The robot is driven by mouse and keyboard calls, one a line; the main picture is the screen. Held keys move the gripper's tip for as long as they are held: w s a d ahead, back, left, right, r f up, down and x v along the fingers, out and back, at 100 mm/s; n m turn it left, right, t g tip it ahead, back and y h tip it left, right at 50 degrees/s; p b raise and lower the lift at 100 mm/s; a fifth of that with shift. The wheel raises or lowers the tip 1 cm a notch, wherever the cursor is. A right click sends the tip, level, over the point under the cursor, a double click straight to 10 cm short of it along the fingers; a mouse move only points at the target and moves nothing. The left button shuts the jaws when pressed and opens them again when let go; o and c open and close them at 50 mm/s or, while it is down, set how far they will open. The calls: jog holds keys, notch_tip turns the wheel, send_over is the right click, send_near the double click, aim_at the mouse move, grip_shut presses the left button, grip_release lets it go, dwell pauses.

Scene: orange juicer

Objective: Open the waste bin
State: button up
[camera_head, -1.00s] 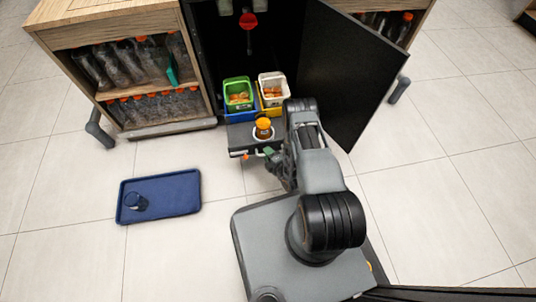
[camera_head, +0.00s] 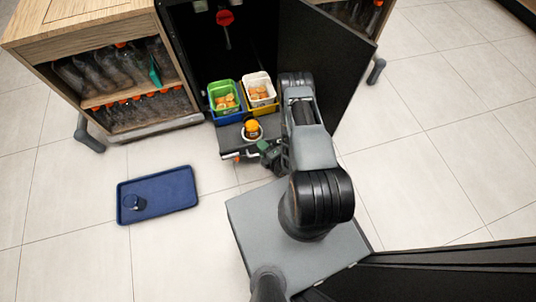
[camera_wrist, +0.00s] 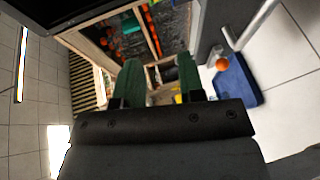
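A dark cabinet stands with its black door (camera_head: 326,75) swung open to the right. A low grey pull-out (camera_head: 237,143) juts from its bottom, with a metal handle at its front. Behind this front part stand a green bin (camera_head: 213,93) and a white bin (camera_head: 263,79), set in a blue and a yellow holder, with orange pieces inside. I cannot tell which part is the waste bin. My gripper (camera_head: 270,158) is low beside the front right of the pull-out. In the wrist view its green fingers (camera_wrist: 160,75) are apart with nothing held; the metal handle (camera_wrist: 262,25) is to their right.
An orange-topped cup (camera_head: 252,128) sits on the pull-out. A blue tray (camera_head: 172,194) with a dark glass (camera_head: 134,202) lies on the floor to the left. A wooden shelf (camera_head: 120,92) of bottles flanks the cabinet. Bare floor lies between tray and pull-out.

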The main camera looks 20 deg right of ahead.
jog(key=s+r+p, duration=0.1)
jog(key=s+r, duration=0.1)
jog(key=s, duration=0.4)
jog(key=shift+a, duration=0.15)
jog(key=shift+w, duration=0.1)
